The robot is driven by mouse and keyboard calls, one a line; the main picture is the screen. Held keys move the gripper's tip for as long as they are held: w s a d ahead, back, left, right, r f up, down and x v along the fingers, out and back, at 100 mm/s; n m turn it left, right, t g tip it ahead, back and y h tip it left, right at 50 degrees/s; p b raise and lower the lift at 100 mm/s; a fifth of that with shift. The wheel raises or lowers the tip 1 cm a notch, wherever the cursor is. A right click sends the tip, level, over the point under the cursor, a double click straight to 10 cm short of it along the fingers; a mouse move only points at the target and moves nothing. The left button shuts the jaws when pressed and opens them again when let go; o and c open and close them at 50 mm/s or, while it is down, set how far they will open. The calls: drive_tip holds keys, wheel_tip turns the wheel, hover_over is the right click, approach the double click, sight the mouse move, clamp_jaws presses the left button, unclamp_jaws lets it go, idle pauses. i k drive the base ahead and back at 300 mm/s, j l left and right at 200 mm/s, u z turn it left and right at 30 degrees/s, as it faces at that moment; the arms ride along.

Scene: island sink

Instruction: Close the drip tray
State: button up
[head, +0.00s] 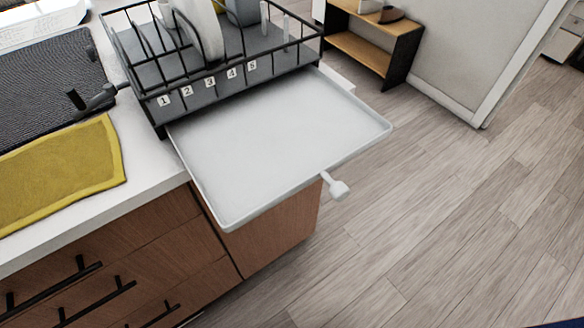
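The drip tray (270,140) is a shallow pale grey-white tray with a low raised rim. It sticks far out from under the black wire dish rack (240,75) and overhangs the counter's end. Its back part is hidden below the rack. A small white spout-like piece (336,186) shows at the tray's lower right edge. The tray looks empty. The rack carries tags numbered 1 to 5 along its front and holds a white plate (206,30) and other dishes. My gripper is not in view.
A yellow cloth (60,170) lies on the white counter (150,178), left of the tray. A dark faucet-like fixture (95,100) stands near the rack. Wooden drawers with black handles (95,300) are below. The wood floor (440,220) at right is clear; a shelf (375,45) stands behind.

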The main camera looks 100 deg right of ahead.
sight(247, 151)
drive_tip(key=i+j+z, duration=0.1)
drive_tip(key=z, duration=1.85)
